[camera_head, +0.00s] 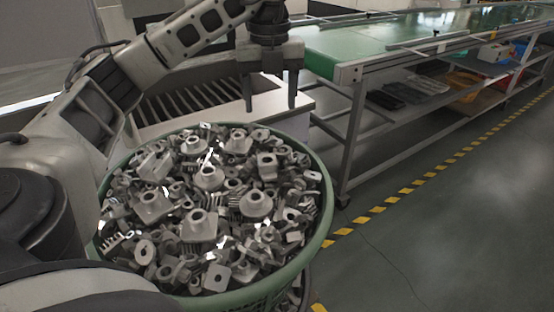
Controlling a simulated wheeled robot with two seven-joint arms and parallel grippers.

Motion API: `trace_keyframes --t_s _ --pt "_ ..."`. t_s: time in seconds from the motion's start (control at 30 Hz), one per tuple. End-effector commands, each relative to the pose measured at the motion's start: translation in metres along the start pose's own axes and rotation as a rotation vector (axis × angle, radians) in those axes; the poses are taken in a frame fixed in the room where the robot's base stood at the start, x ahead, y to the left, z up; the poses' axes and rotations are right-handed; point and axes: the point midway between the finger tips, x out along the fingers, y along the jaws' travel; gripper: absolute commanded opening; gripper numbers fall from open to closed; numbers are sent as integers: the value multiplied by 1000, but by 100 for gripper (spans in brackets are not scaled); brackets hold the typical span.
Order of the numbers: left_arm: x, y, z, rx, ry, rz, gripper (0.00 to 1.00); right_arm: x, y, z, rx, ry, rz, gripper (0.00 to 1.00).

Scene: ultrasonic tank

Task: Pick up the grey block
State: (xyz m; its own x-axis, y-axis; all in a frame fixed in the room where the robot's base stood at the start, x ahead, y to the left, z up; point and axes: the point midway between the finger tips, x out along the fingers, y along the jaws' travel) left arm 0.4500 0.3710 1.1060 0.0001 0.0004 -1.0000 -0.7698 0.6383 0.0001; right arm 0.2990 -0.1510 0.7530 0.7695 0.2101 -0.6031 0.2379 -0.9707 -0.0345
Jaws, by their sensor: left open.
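Many grey metal parts (203,225) lie heaped in a round green basket (322,232). Several are blocky with a round hole or collar, such as one grey block (268,166) near the back right of the heap. I cannot tell which single part is the grey block meant. My left gripper (270,104) points down with its two fingers apart and nothing between them. In the picture it is above the back right part of the basket, apart from the heap. My right gripper is not in view.
A pale slotted tank (190,100) stands behind the basket, close to my left gripper. A green conveyor table (400,40) with metal legs runs to the back right. Bins (470,100) sit on its lower shelf. The floor right of the yellow-black line (405,190) is clear.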

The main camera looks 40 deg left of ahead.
Motion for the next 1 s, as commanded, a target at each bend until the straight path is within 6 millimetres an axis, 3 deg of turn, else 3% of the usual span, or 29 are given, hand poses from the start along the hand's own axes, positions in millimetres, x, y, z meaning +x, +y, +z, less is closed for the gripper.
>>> trace_keyframes --t_s 0.03,0.1,0.3,0.67,1.0 --pt "18 0 -1 1 4 4 64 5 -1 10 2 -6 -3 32" --pt "34 0 -1 2 6 4 64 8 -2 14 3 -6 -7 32" --pt "70 2 0 0 2 5 64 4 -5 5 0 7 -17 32" --pt "102 3 -1 0 1 3 64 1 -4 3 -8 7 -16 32" --pt "144 8 -1 0 1 2 64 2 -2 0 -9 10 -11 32"
